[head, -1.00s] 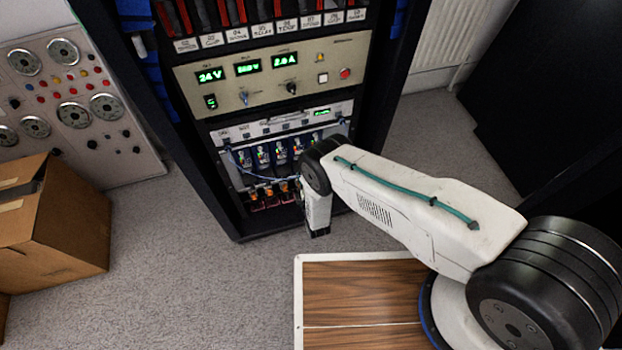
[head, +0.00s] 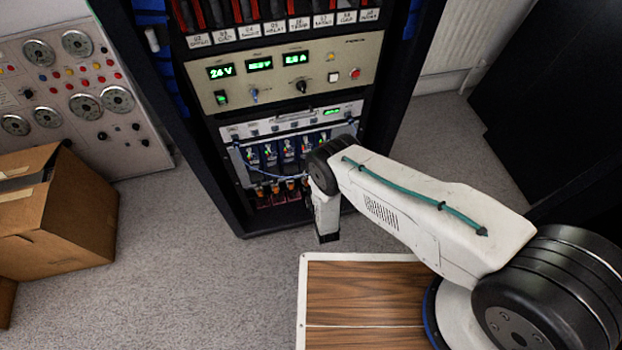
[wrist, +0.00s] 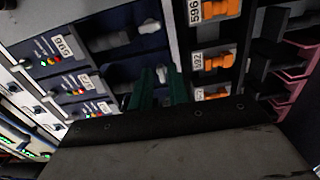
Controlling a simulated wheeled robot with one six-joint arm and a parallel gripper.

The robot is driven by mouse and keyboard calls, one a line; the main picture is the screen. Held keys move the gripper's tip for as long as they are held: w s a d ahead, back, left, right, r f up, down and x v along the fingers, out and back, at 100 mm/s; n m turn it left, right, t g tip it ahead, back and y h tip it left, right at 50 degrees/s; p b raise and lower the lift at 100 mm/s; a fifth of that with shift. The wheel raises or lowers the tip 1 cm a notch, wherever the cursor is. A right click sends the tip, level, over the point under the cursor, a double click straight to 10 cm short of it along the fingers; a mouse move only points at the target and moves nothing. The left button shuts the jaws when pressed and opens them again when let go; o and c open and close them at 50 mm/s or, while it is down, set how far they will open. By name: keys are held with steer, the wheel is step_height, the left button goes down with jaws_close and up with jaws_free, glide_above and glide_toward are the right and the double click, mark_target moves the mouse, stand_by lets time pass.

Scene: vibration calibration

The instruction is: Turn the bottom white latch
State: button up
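In the wrist view a white latch tip (wrist: 161,75) shows just beyond and between my two dark green fingertips. Another white latch (wrist: 149,27) sits on the blue module above it, clear of the fingers. My gripper (wrist: 161,86) is open with a narrow gap, close to the module fronts. I cannot tell whether the fingers touch the lower latch, or whether it is the bottom one. In the head view the row of blue modules (head: 287,150) stands low in the rack, and my arm hides the gripper and the latches near it.
Orange connectors (wrist: 217,61) with number labels sit to the right in the wrist view, with pink parts (wrist: 297,70) beyond. In the head view a power panel (head: 290,72) is above the modules, and a cardboard box (head: 55,215) stands on the floor at left.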

steer(key=v, duration=0.6)
steer(key=shift+s+d, duration=0.2)
steer(key=shift+s, duration=0.05)
stand_by(0.6)
steer(key=v, duration=0.7)
steer(key=shift+s, duration=0.4)
steer(key=shift+d, duration=0.1)
steer(key=a+x, duration=0.1)
steer(key=x, duration=1.5)
steer(key=shift+a, duration=0.3)
steer(key=shift+w, duration=0.1)
jaws_close()
